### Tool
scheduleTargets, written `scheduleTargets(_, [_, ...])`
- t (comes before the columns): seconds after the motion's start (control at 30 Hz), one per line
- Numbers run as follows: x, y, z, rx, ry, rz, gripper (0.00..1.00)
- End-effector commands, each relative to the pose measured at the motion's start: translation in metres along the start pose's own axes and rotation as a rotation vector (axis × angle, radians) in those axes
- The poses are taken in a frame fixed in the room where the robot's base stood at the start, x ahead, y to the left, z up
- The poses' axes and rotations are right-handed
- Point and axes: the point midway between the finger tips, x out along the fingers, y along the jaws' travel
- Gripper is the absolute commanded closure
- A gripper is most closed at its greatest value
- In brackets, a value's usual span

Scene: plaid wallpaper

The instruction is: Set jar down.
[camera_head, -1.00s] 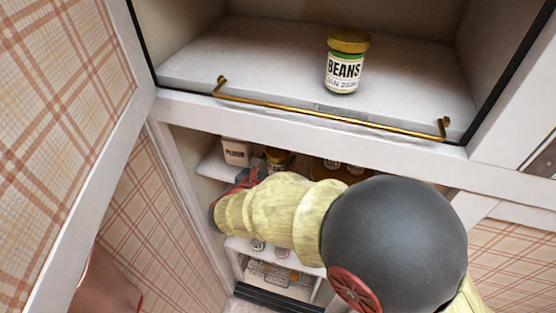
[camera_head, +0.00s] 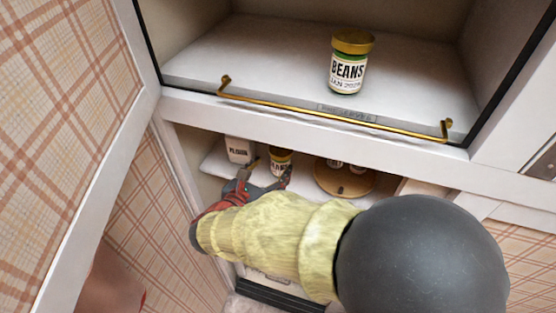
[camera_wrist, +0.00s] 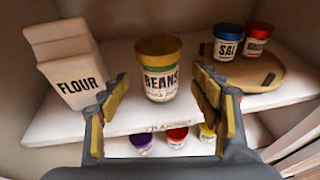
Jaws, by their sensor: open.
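A beans jar (camera_wrist: 159,70) with a gold lid stands upright on the white lower shelf in the wrist view, and its upper part also shows in the head view (camera_head: 280,161). My gripper (camera_wrist: 160,100) is open, its two fingers to either side of the jar and apart from it, with visible gaps. In the head view my gripper (camera_head: 265,180) is at the front of that shelf. A second beans jar (camera_head: 350,64) with a gold lid stands upright on the upper shelf (camera_head: 240,60).
A flour carton (camera_wrist: 75,68) stands left of the lower jar. A round wooden tray (camera_wrist: 262,77) with a salt jar (camera_wrist: 228,40) and a red-lidded jar (camera_wrist: 258,38) is to the right. Several lidded jars stand below. A gold rail (camera_head: 330,110) edges the upper shelf.

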Motion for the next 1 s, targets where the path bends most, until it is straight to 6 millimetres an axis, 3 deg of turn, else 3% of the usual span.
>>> scheduleTargets(0.1, [-0.023,0.001,0.000,-0.002,0.000,0.004,0.36])
scheduleTargets(0.3, [-0.045,0.001,0.000,-0.001,0.001,0.002,0.36])
scheduleTargets(0.57, [-0.051,-0.001,0.000,0.001,0.001,-0.002,0.36])
scheduleTargets(0.67, [-0.046,-0.011,0.004,0.039,0.020,-0.030,0.36])
scheduleTargets(0.77, [-0.033,-0.045,0.015,0.165,0.078,-0.120,0.36])
scheduleTargets(0.9, [-0.019,-0.125,0.030,0.499,0.210,-0.336,0.36])
scheduleTargets(1.0, [-0.024,-0.178,0.033,0.781,0.296,-0.496,0.36])
